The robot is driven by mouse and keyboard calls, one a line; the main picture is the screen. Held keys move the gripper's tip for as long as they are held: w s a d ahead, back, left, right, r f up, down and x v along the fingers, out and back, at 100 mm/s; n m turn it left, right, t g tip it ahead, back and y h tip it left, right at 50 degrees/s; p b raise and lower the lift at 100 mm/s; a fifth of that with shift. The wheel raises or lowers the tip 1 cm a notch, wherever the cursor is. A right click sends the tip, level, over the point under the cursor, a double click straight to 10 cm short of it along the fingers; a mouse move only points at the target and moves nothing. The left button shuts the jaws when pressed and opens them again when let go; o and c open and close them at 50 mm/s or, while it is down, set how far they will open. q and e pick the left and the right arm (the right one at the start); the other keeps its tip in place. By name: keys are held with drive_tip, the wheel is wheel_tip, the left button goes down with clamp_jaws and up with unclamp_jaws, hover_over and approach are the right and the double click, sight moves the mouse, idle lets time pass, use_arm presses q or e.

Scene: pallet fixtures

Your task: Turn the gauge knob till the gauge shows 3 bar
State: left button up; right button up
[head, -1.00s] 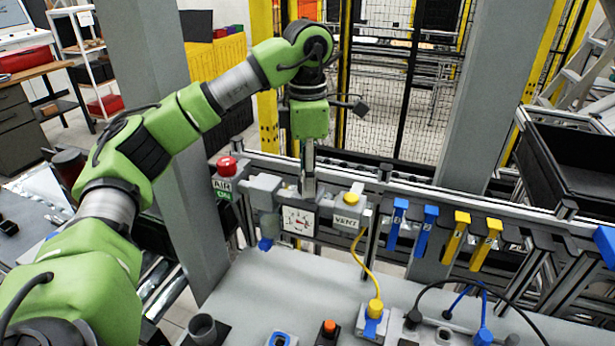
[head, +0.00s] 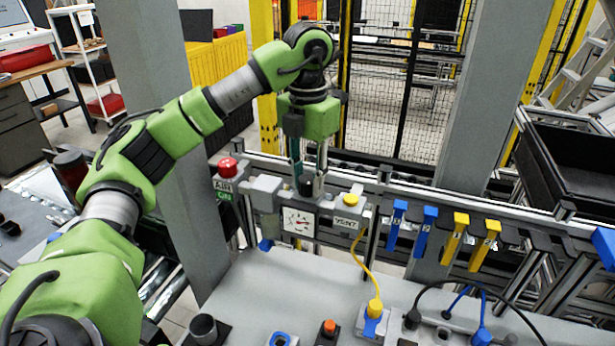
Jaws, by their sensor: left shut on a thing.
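The gauge (head: 299,221) is a white square dial with a small needle, on the grey unit at the rail. Its needle lies roughly level; the exact reading is too small to tell. My left gripper (head: 309,185) points straight down above the gauge. My right gripper is not in view.
A red AIR button (head: 227,165) stands left of the gauge. A VENT block (head: 347,213) with a yellow button is close on the right. Blue and yellow tags (head: 456,238) hang further right. A yellow cable runs to the bench (head: 265,300).

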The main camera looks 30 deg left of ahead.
sight(308, 178)
use_arm(q)
drive_tip(key=n, duration=0.5)
drive_tip(key=shift+n, duration=0.3)
drive_tip(key=shift+n+p, duration=0.4)
drive_tip(key=shift+n, duration=1.8)
drive_tip(key=o, duration=1.1)
wheel_tip(308, 178, up, 12)
